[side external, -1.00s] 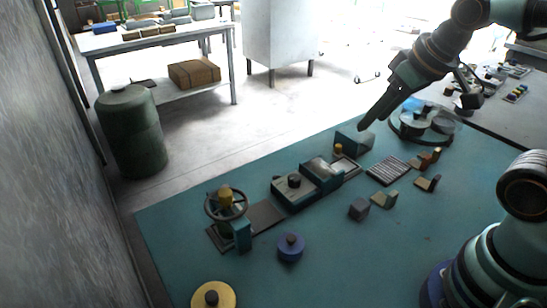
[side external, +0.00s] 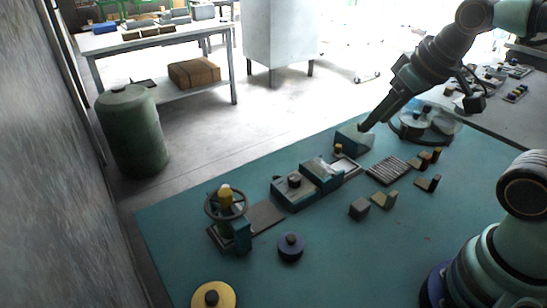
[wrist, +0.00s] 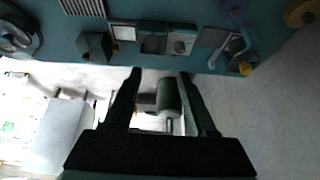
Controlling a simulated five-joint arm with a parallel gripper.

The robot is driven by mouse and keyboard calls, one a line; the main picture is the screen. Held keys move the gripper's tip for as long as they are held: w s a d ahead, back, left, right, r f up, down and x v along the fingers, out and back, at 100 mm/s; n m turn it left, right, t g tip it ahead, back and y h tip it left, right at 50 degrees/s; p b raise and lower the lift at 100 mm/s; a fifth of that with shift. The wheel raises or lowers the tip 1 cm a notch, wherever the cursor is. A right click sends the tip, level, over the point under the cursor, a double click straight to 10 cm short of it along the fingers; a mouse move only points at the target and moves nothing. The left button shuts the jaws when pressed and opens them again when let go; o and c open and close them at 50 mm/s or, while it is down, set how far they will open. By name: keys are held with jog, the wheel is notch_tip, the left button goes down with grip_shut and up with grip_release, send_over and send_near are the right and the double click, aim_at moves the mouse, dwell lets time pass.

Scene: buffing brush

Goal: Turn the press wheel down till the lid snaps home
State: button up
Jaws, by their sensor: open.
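The press wheel (side external: 226,203) is a dark spoked ring with a yellow knob on top, mounted on a small press with a teal post (side external: 240,236) at the left of the mat. The press also shows small at the upper right of the wrist view (wrist: 236,48). A lid beneath the wheel cannot be made out clearly. My gripper (side external: 364,127) is far from the wheel, over the mat's far edge near a teal wedge-shaped block (side external: 352,140). Its two fingers (wrist: 160,73) stand apart in the wrist view, with nothing between them held.
Teal box fixtures (side external: 294,192) stand in a row between my gripper and the press. A blue knobbed disc (side external: 290,248) and a yellow disc (side external: 213,296) lie nearer the front. Small blocks (side external: 359,208) and a ribbed plate (side external: 388,171) lie at centre right. The front middle mat (side external: 350,270) is clear.

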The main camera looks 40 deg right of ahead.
jog(key=shift+o, duration=0.9)
jog(key=w+a+r+n+g, duration=0.3)
jog(key=w+a+n, duration=0.65)
jog(key=n, duration=0.35)
jog(key=n+g, duration=0.3)
jog(key=n, duration=1.1)
send_over(225, 192)
notch_tip(225, 192, down, 5)
notch_tip(225, 192, down, 12)
jog(key=shift+f, duration=0.15)
jog(key=shift+c, duration=0.3)
grip_shut()
